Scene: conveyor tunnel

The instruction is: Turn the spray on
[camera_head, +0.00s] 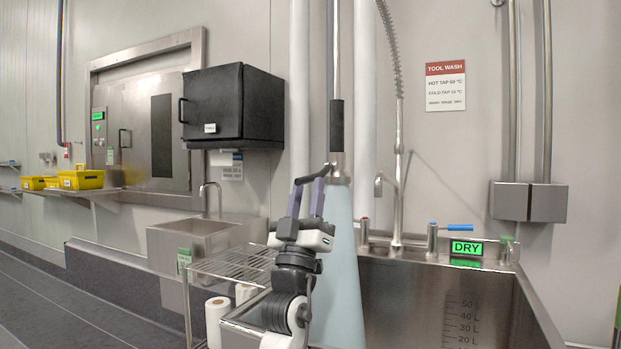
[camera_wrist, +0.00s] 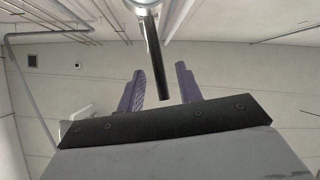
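The spray (camera_head: 337,125) hangs upright from above, with a black grip and a metal head. A pale blue cone of water (camera_head: 344,265) comes down from its head. Its dark lever (camera_head: 313,176) points left from the head, at the fingertips of my gripper (camera_head: 308,185). In the wrist view the lever (camera_wrist: 154,60) reaches down between the two purple fingers of my gripper (camera_wrist: 161,69), with gaps visible on both sides. The gripper is open. Whether a finger touches the lever I cannot tell.
A steel sink (camera_head: 400,295) with taps stands at right, a green DRY display (camera_head: 466,248) on its back edge. A wire rack (camera_head: 235,265) and a small basin (camera_head: 190,240) are at left. A black cabinet (camera_head: 230,105) hangs on the wall.

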